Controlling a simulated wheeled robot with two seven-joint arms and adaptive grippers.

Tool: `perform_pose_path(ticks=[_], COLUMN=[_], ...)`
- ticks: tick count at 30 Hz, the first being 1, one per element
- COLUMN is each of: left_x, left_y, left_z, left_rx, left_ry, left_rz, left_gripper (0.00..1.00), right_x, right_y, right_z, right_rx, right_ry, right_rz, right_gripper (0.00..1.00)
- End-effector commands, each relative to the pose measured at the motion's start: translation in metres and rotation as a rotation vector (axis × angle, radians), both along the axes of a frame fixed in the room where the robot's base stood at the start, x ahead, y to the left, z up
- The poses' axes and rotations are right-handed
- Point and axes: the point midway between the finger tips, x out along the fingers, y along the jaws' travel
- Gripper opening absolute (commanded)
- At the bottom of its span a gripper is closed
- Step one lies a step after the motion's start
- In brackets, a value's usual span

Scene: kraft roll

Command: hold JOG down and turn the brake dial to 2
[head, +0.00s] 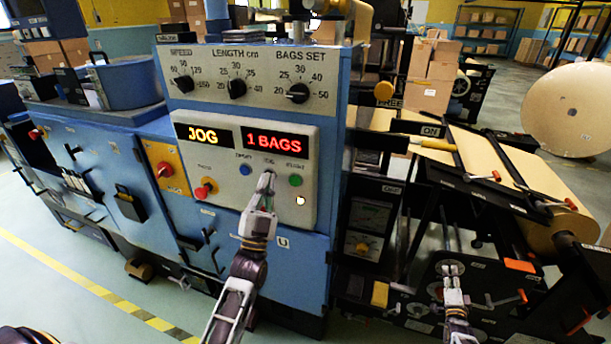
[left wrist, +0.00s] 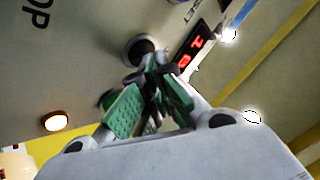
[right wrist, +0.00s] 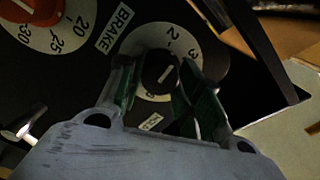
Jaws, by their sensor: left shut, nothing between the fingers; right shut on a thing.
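The control panel (head: 225,180) shows JOG in yellow and 1 BAGS in red on its displays. My left gripper (head: 268,183) is shut and empty, its tips at the JOG button, which they cover in the head view. In the left wrist view, the tips (left wrist: 152,65) reach a dark-ringed button (left wrist: 138,46). My right gripper (head: 452,272) is shut on the black knob of the brake dial (right wrist: 158,72), its fingers on either side. In the right wrist view, the knob's white line slants to the upper right, toward the 2 and 3 side of the white scale.
A blue button (head: 245,170) and a green button (head: 295,180) flank the left fingertips. A red knob (head: 204,190) sits lower left on the panel. Another dial with an orange knob (right wrist: 40,10) is beside the brake dial. A brown paper roll (head: 565,230) lies at right.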

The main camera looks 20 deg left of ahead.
Motion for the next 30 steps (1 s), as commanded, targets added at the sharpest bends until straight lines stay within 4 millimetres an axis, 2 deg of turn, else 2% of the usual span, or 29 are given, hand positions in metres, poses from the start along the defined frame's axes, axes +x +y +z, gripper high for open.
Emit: perform_pose_path(ticks=[12,13,17,30], left_x=[0.0003,0.0003,0.0003,0.0003], left_y=[0.0000,0.0000,0.0000,0.0000], left_z=[-0.0003,-0.0003,-0.0003,-0.0003], left_rx=[0.000,0.000,0.000,0.000], left_ry=[0.001,0.001,0.001,0.001], left_rz=[0.000,0.000,0.000,0.000], left_gripper=[0.00,0.00,0.00,0.00], right_x=[0.0004,0.0004,0.0003,-0.0016], right_y=[-0.0002,-0.0003,-0.0002,0.0000], right_z=[0.0007,0.0007,0.0006,-0.0003], right_rx=[-0.243,-0.238,-0.236,-0.234], right_ry=[-0.001,-0.001,-0.001,0.000], right_rz=[0.000,0.000,0.000,0.000], right_gripper=[0.24,0.39,0.56,0.57])
